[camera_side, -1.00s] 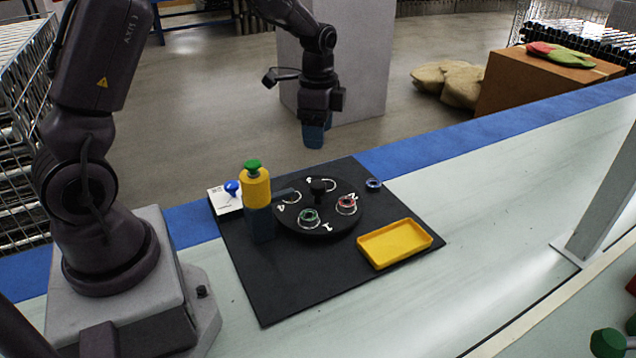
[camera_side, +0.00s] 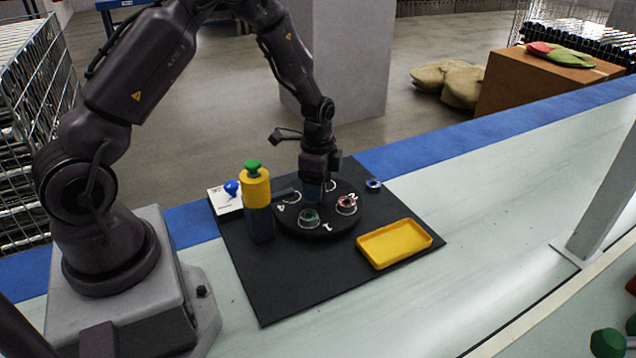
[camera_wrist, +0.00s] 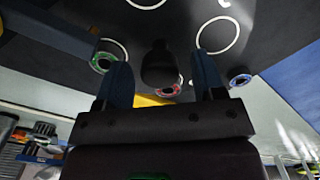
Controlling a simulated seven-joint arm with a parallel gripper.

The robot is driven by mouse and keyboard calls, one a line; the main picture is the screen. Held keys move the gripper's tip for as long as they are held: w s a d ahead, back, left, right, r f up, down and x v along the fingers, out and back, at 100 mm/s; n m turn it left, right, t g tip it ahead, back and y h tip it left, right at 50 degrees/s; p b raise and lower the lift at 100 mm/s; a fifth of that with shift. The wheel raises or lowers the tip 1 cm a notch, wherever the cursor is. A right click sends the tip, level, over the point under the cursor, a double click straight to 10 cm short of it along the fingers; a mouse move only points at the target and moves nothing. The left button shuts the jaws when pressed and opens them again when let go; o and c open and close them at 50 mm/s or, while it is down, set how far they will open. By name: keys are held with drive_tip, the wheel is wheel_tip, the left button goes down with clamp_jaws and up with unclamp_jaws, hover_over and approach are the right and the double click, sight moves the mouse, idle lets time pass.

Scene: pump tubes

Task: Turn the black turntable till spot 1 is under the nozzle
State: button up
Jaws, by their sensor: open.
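The black turntable (camera_side: 318,232) lies on a black mat, with white numbers and ring-marked spots. Spot 1's number (camera_side: 327,227) faces the front, next to a green ring (camera_side: 308,216). A red ring (camera_side: 346,203) sits near number 2. The dark nozzle arm (camera_side: 284,193) reaches from the yellow pump bottle (camera_side: 256,188) over the turntable's left side, near number 4. My gripper (camera_side: 313,190) is low over the turntable's middle and hides the centre knob there. In the wrist view, my open fingers (camera_wrist: 163,70) are on either side of the black knob (camera_wrist: 158,62); contact is not visible.
A yellow tray (camera_side: 395,243) lies on the mat at front right. A blue ring (camera_side: 373,185) lies right of the turntable. A white card with a blue item (camera_side: 231,188) is behind the pump. The front of the mat is clear.

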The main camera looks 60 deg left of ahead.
clamp_jaws()
idle(0.3)
drive_tip(key=shift+m, duration=4.5)
unclamp_jaws()
